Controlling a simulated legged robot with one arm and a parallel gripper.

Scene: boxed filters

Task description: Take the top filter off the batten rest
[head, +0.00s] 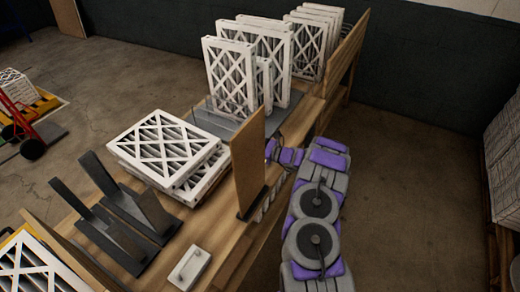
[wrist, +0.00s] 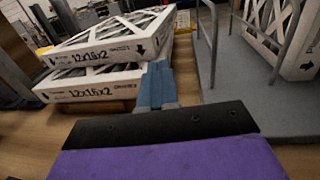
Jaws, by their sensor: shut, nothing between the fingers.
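The top filter (head: 165,146) is a white-framed pleated filter with a lattice face. It lies flat, slightly askew, on a second filter (head: 203,183) on the bench. In the wrist view the top filter (wrist: 105,52) and lower filter (wrist: 90,86) show printed labels and arrows. Part of the wooden batten rest (wrist: 118,105) shows under the lower filter. My gripper (wrist: 158,72) has its blue fingers together and empty. They appear beside the stack's right corner in the wrist view; contact cannot be told. In the head view the brown panel hides the fingertips.
An upright brown panel (head: 248,165) stands between the stack and my arm. Upright filters (head: 230,75) stand in a grey rack (head: 213,122) behind. Dark metal uprights (head: 125,212) stand at the bench's front left.

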